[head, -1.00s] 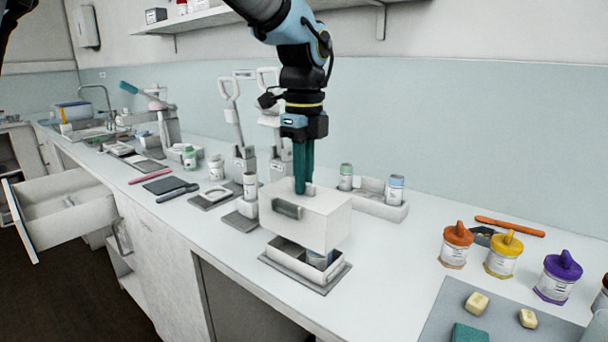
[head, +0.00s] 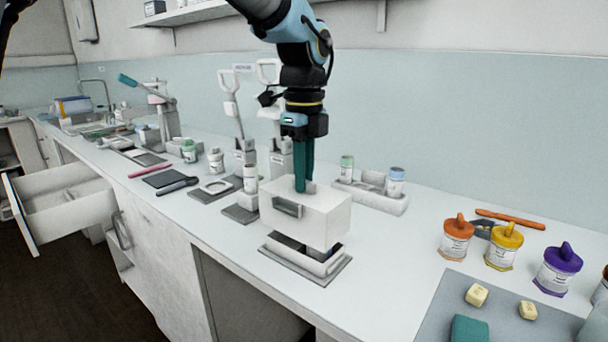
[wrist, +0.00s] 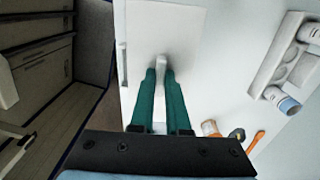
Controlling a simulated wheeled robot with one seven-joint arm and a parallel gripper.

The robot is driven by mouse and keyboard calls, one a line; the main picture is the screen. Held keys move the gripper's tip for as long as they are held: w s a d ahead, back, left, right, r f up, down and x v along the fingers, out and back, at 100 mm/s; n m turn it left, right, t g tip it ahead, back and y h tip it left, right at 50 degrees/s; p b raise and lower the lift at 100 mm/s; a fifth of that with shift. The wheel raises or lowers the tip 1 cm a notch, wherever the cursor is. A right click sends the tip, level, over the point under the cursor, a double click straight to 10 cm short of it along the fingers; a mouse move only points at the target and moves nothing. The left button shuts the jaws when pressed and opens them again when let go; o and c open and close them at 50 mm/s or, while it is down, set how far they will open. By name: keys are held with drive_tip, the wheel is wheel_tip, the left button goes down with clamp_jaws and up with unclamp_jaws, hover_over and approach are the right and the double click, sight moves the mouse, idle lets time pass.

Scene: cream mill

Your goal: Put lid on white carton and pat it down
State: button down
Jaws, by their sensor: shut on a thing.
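The lid (head: 318,216) is a deep white box with a grey recessed label or handle on its front. My gripper (head: 304,186) is shut on the small tab on top of it; the wrist view shows the teal fingers (wrist: 160,92) on either side of the tab, above the lid's flat top (wrist: 185,35). The white carton (head: 303,263) is a low open tray on a grey mat. The lid hangs just above the carton, roughly over it, with a narrow gap at the front. Something dark and bluish shows inside the carton, mostly hidden by the lid.
A white rack with two small jars (head: 370,193) stands behind the lid. Orange (head: 456,240), yellow (head: 503,247) and purple (head: 557,270) lidded jars stand to the right. A bottle on a stand (head: 249,190) is close on the left. The counter right of the carton is clear.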

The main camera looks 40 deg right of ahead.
sight(304, 195)
drive_tip(key=shift+f+b, duration=0.6)
drive_tip(key=shift+f, duration=0.65)
drive_tip(key=shift+f+p, duration=0.35)
drive_tip(key=shift+f, duration=0.5)
idle(1.1)
unclamp_jaws()
idle(0.9)
drive_tip(key=shift+r, duration=0.1)
drive_tip(key=shift+r+p, duration=3.45)
